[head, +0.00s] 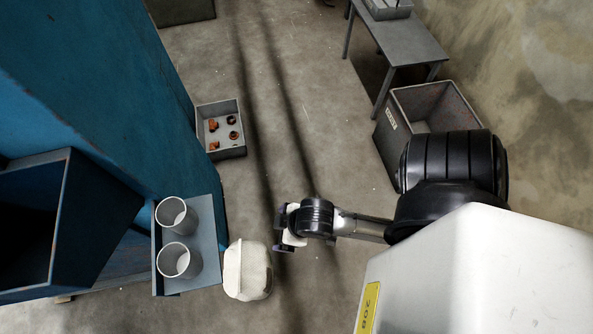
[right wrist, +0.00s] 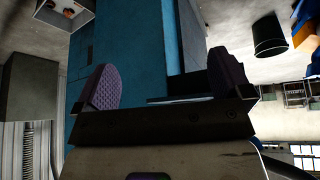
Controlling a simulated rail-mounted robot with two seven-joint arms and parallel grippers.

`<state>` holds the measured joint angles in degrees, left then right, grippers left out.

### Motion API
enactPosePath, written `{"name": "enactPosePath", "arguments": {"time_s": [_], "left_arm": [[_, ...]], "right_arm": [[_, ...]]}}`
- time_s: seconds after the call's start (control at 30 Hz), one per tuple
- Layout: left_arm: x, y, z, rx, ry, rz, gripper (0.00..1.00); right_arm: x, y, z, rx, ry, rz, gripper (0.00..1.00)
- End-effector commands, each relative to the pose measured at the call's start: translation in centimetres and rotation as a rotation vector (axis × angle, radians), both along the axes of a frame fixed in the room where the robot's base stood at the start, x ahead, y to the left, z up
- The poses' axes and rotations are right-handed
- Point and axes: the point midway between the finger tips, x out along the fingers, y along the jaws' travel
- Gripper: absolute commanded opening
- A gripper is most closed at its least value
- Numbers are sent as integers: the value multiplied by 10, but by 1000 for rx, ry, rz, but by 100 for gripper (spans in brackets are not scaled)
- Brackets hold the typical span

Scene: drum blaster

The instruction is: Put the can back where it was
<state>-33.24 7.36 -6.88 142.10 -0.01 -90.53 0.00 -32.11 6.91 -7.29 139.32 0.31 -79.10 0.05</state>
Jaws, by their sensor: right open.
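Two grey open-topped cans stand on a small blue-grey shelf (head: 205,240) on the side of the blue machine in the head view. One can (head: 177,215) is farther back, and the other can (head: 180,260) is nearer. I cannot tell which one the task means. My right gripper (head: 286,226) is to the right of the shelf, apart from both cans. In the right wrist view its purple pads (right wrist: 165,82) are spread apart with no can between them. My left gripper is out of view.
The blue machine (head: 105,85) fills the left side. An off-white rounded object (head: 247,270) is beside the shelf. A grey crate (head: 230,153) holds orange parts. A larger grey bin (head: 440,100) and a table (head: 410,42) are at right. The floor between is clear.

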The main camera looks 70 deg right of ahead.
Motion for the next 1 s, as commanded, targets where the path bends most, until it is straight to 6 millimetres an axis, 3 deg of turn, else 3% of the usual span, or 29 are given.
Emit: {"name": "enactPosePath", "arguments": {"time_s": [0.1, 0.3, 1.0], "left_arm": [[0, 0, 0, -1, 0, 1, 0], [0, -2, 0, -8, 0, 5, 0], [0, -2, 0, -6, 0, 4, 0]], "right_arm": [[-19, -5, 1, -21, 98, -7, 97], [-33, -8, 2, -34, 165, -12, 97], [-33, -8, 2, -34, 167, -12, 97]]}}
